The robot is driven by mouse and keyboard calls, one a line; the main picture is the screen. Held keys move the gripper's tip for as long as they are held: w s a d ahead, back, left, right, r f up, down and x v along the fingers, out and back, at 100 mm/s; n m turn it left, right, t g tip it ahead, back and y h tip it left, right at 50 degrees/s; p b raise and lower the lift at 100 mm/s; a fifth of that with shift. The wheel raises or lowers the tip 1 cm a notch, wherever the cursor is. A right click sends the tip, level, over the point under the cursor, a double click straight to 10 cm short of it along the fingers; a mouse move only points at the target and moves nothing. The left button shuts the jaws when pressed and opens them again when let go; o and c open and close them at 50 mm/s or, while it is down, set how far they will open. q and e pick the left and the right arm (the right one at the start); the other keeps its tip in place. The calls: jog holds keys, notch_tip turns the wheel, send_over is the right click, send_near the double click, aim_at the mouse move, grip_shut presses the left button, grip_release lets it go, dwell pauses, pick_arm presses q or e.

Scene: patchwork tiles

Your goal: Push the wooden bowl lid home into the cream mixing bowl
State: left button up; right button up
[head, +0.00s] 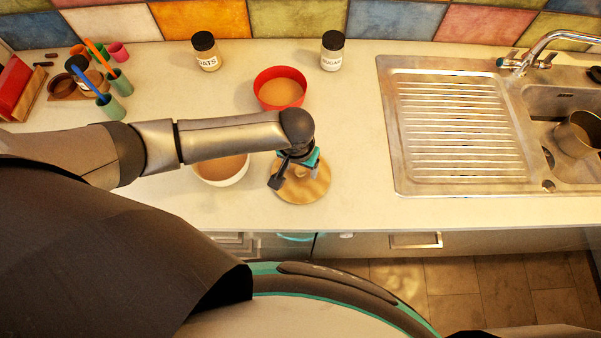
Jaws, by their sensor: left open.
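The wooden bowl lid (309,190) is a round tan disc near the counter's front edge, below my left gripper. My left gripper (297,173) points down over the lid and is open. It covers the lid's upper middle, and I cannot tell whether it touches the lid. A cream mixing bowl (239,179) with a brown inside stands just left of the lid, its far part hidden by my left arm. I cannot tell whether anything lies under the lid. My right gripper is out of view.
A red bowl (259,93) stands behind my arm. Oats (206,52) and sugar (332,52) jars stand near the tiled wall. Cups with utensils (119,83) are at the left. The sink drainer (460,125) is at the right. Counter between lid and drainer is clear.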

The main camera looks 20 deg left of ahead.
pick_arm(q)
jog(key=shift+f, duration=0.1)
grip_shut()
dwell(0.6)
